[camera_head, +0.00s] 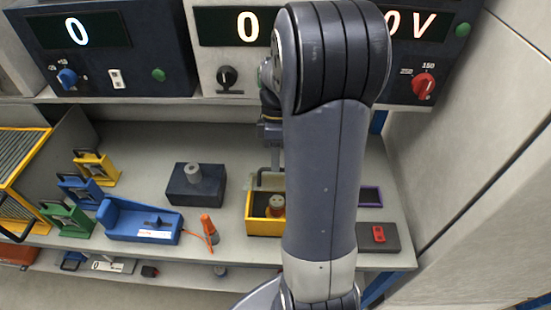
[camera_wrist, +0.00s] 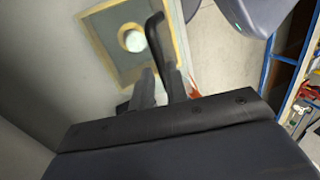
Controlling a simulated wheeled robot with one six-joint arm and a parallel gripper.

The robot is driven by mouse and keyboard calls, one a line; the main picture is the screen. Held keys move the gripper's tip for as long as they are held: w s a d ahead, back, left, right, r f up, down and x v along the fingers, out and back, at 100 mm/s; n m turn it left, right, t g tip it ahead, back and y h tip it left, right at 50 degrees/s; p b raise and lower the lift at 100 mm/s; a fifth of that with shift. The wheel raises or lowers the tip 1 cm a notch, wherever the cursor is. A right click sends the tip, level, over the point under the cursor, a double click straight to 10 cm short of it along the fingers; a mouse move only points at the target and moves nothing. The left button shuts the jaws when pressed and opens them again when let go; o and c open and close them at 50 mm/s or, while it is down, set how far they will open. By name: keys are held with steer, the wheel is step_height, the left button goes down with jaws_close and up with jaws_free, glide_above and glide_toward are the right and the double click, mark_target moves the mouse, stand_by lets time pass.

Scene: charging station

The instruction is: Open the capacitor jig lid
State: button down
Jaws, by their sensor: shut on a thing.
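The capacitor jig is a yellow box (camera_head: 249,228) with a dark inside, on the bench just left of my arm. A capacitor (camera_head: 277,205) with a reddish body stands in it. A pale plate, apparently the lid (camera_head: 268,180), shows at the box's back; my arm hides its right part, and its exact angle is unclear. My gripper (camera_head: 270,160) is above it, partly hidden. In the wrist view, my gripper (camera_wrist: 160,75) is shut on the dark bent handle (camera_wrist: 155,35), beside a yellow frame (camera_wrist: 98,45) around a pale round top.
A dark block (camera_head: 190,190) with a grey cylinder, an orange tool (camera_head: 208,228) and a blue tray (camera_head: 140,225) lie left of the jig. A dark pad with a red piece (camera_head: 379,234) lies right of my arm. Display units (camera_head: 105,50) stand on the shelf above.

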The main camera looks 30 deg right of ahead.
steer(key=c, duration=1.8)
jaws_free()
steer(key=shift+w+d+f, duration=0.3)
steer(key=shift+d+f, duration=0.05)
steer(key=shift+f, duration=0.1)
steer(key=o, duration=0.3)
steer(key=shift+w+d+f, duration=0.1)
steer(key=shift+w+d, duration=0.15)
steer(key=shift+w, duration=0.15)
steer(key=shift+s+a, duration=0.1)
step_height(320, 180, up, 10)
steer(key=shift+r+b, duration=0.1)
steer(key=shift+b, duration=0.3)
